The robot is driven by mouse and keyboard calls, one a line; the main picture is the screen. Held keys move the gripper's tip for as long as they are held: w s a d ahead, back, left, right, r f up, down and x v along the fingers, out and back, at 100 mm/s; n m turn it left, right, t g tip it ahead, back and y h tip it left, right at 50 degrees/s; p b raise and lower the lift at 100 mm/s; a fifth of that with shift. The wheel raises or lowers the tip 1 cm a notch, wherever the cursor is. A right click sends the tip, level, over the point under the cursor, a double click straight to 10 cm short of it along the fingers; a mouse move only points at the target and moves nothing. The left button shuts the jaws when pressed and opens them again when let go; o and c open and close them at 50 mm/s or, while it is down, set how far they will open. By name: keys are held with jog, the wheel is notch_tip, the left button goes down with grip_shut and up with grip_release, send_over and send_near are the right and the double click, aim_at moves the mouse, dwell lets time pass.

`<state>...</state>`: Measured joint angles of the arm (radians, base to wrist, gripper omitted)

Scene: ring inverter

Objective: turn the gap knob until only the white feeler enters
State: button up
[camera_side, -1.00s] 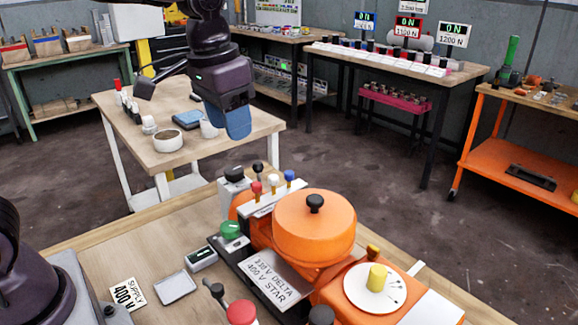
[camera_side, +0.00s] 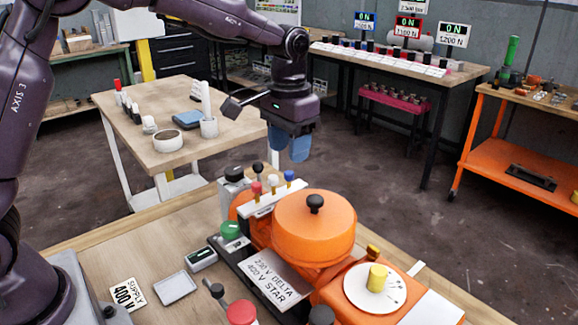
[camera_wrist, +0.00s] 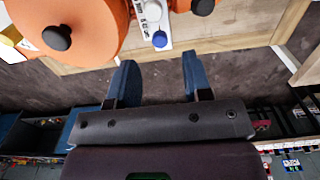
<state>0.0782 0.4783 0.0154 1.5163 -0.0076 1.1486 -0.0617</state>
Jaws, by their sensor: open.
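The yellow knob (camera_side: 377,277) stands on a round white dial (camera_side: 360,295) with small black marks, at the front right of the orange machine. I cannot tell for certain that it is the gap knob. Three small handles, red (camera_side: 257,188), white (camera_side: 272,181) and blue (camera_side: 290,176), stand in a pale bar behind the orange drum (camera_side: 315,232). My gripper (camera_side: 291,150) is open and empty, in the air above and behind these handles. In the wrist view my gripper (camera_wrist: 158,66) has its blue fingers apart, with the blue handle (camera_wrist: 160,39) beyond them.
The drum carries a black knob (camera_side: 315,203). A green knob (camera_side: 230,230), a red knob (camera_side: 242,312) and a metal plate marked 230 V DELTA, 400 V STAR (camera_side: 275,279) are close by.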

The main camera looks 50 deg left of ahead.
aim_at(289, 172)
jog(key=shift+f, duration=2.35)
